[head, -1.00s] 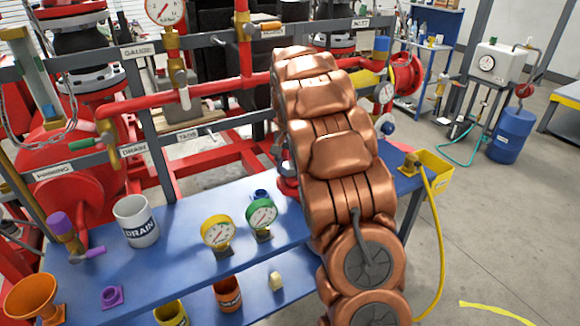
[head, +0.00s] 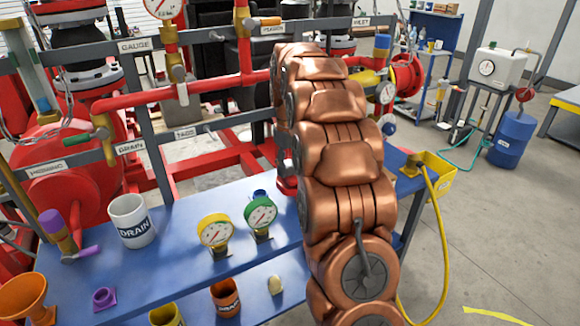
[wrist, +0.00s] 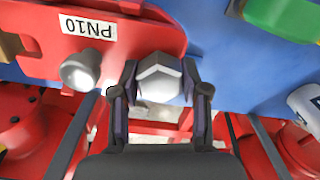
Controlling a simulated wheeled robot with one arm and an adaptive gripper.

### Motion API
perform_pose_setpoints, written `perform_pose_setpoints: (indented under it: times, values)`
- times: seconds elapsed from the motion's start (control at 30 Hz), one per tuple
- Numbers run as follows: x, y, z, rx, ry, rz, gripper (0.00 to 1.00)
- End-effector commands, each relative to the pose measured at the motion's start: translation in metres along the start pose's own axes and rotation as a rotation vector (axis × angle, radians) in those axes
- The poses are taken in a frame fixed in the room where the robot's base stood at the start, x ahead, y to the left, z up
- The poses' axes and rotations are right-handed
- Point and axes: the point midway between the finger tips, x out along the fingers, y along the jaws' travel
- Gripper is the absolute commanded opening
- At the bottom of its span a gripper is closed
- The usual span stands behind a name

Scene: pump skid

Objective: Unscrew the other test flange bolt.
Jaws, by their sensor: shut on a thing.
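In the wrist view, the red test flange (wrist: 60,45) carries a PN10 label (wrist: 88,27), which reads upside down. A grey hex bolt head (wrist: 158,78) sits between the fingers of my gripper (wrist: 160,92), which is shut on it. The bolt overlaps the flange's edge in this view; I cannot tell how far its shank is seated. A second, rounder grey bolt head or stud (wrist: 80,70) stands on the flange to the left, apart from the fingers. In the head view my copper arm hides the gripper and most of the flange.
The blue bench (head: 180,268) holds a DRAIN mug (head: 131,221), a yellow gauge (head: 215,231), a green gauge (head: 260,215) and an orange funnel (head: 25,295). Red piping (head: 190,90) runs behind. A yellow bin (head: 436,170) with a yellow hose (head: 441,240) is at the right end.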

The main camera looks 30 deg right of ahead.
Motion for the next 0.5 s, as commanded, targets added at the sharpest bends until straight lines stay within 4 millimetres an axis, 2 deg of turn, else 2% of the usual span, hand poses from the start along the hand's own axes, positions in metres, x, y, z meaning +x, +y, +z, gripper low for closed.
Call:
perform_pose_setpoints:
  times: [0.2, 0.47, 0.5]
  values:
    - [0.0, 0.0, -0.0002, -0.174, 0.001, -0.001, 0.09]
    - [0.0, 0.0003, 0.0, -0.197, 0.001, 0.0, 0.09]
    - [0.0, 0.0003, 0.0, -0.197, 0.001, 0.0, 0.48]
